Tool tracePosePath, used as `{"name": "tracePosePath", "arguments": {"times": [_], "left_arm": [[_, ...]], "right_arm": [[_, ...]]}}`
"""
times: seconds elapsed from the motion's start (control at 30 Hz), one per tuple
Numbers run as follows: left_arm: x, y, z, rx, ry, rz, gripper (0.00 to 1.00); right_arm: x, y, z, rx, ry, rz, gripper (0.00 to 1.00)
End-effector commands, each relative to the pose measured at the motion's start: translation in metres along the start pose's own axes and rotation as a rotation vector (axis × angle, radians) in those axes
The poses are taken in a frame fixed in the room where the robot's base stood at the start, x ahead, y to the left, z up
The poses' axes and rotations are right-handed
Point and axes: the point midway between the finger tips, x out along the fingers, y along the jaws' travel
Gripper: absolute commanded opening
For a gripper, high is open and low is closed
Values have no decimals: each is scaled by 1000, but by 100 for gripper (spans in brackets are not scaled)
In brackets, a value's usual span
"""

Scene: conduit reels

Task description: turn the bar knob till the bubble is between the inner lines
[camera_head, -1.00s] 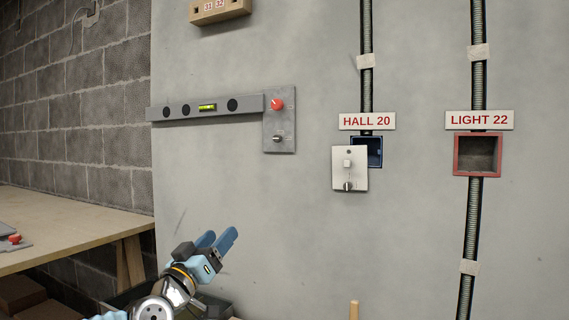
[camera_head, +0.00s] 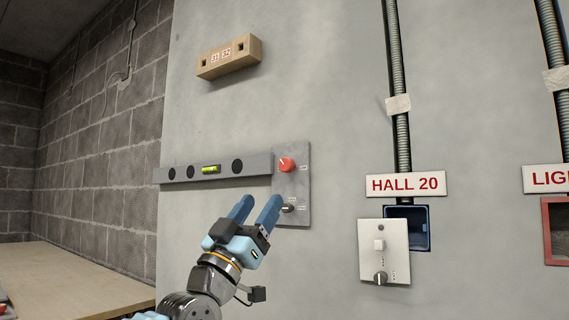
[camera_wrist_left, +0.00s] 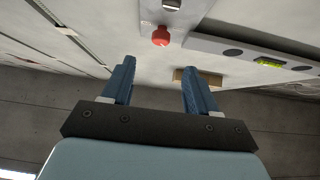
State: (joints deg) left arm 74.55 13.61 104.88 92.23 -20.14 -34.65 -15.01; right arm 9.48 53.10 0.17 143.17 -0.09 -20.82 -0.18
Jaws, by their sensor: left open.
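The grey level bar (camera_head: 223,170) is on the wall with a green-yellow bubble vial (camera_head: 210,169) in it; the bubble and lines are too small to read. A grey plate (camera_head: 304,183) at its right end carries a red knob (camera_head: 286,164) and a small metal switch (camera_head: 289,207) below. My left gripper (camera_head: 256,208) is open and empty, below the bar and just left of the switch. In the left wrist view the red knob (camera_wrist_left: 161,36) shows beyond the open fingers (camera_wrist_left: 156,88), with the bar (camera_wrist_left: 245,50) to the right. My right gripper is not in view.
To the right are the HALL 20 sign (camera_head: 405,184), a white switch plate (camera_head: 384,251) and a blue box (camera_head: 421,225). A wooden table (camera_head: 70,278) stands at lower left.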

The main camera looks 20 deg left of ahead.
Motion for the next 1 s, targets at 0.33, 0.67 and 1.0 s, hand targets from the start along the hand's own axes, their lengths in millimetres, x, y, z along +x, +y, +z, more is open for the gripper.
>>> {"name": "tracePosePath", "arguments": {"times": [0.33, 0.67, 1.0], "left_arm": [[53, 1, -5, -11, 1, 2, 59], [99, 0, -2, -9, -1, 0, 59], [105, 0, 2, -4, -3, 0, 59]], "right_arm": [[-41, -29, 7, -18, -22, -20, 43], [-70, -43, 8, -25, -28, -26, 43], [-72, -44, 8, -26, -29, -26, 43]]}}
